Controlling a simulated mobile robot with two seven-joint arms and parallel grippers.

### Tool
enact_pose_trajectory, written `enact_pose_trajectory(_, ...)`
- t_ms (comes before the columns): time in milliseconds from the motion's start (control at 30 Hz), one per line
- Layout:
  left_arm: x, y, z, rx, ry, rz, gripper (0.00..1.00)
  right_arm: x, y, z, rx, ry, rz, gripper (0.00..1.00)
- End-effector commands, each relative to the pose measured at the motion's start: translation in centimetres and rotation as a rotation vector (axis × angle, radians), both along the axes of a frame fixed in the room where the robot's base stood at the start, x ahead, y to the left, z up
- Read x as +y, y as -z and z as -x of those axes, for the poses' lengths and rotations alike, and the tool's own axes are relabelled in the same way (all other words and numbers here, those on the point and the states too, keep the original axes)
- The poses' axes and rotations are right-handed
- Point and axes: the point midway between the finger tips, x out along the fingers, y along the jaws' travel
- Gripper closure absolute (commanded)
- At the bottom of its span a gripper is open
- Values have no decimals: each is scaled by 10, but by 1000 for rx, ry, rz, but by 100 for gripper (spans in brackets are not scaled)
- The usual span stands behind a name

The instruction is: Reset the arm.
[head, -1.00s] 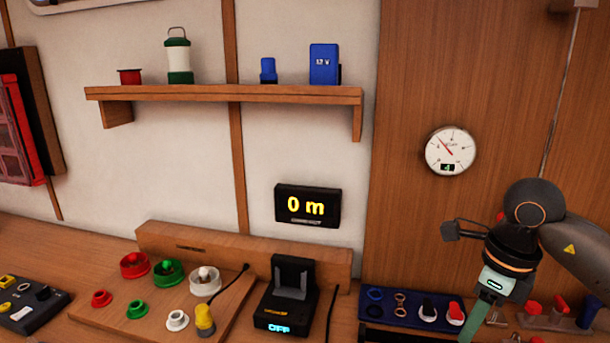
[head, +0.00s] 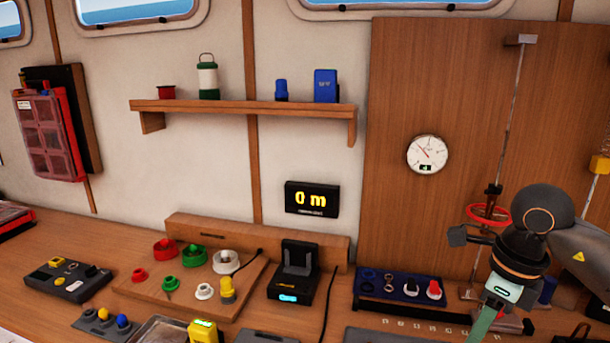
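My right arm comes in from the right, with its dark wrist above the right part of the bench. My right gripper (head: 483,326) points down, its teal fingers seen nearly edge-on and cut off by the bottom edge of the picture. I cannot tell whether it is open or shut, or whether anything is between its fingers. My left arm and gripper are not in view.
Close by are a blue rack (head: 398,289) of small fittings, a red ring (head: 487,212) on an upright rod and a round gauge (head: 427,154). A black docking unit (head: 294,274), a "0 m" display (head: 312,199) and a wall shelf (head: 240,106) are farther left.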

Motion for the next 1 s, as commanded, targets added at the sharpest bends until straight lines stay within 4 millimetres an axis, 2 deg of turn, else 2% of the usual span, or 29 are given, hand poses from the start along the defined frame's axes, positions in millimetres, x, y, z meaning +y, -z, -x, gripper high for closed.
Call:
enact_pose_trajectory(33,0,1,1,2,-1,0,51,34,13,2,0,-55,-112,66)
enact_pose_trajectory(133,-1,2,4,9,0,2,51,92,21,9,-8,-124,-338,66)
enact_pose_trajectory(233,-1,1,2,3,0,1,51,149,18,22,-1,-162,-588,66)
enact_pose_trajectory(333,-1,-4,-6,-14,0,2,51,200,1,38,18,-161,-867,66)
enact_pose_trajectory(400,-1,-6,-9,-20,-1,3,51,229,-20,48,37,-130,-1072,66)
enact_pose_trajectory(500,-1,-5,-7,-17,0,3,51,253,-55,54,71,-38,-1361,66)
enact_pose_trajectory(567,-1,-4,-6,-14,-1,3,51,259,-75,53,96,43,-1527,66)
enact_pose_trajectory(667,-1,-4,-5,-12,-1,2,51,254,-106,43,139,223,-1788,66)
enact_pose_trajectory(733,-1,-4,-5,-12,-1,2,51,241,-120,30,171,383,-1953,66)
enact_pose_trajectory(800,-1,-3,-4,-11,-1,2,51,221,-125,15,202,568,-2096,66)
enact_pose_trajectory(900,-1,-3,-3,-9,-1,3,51,187,-116,-9,246,879,-2259,66)
enact_pose_trajectory(967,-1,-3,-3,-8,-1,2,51,164,-101,-21,271,1088,-2329,66)
enact_pose_trajectory(1000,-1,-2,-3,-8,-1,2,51,149,-86,-28,286,1237,-2361,66)
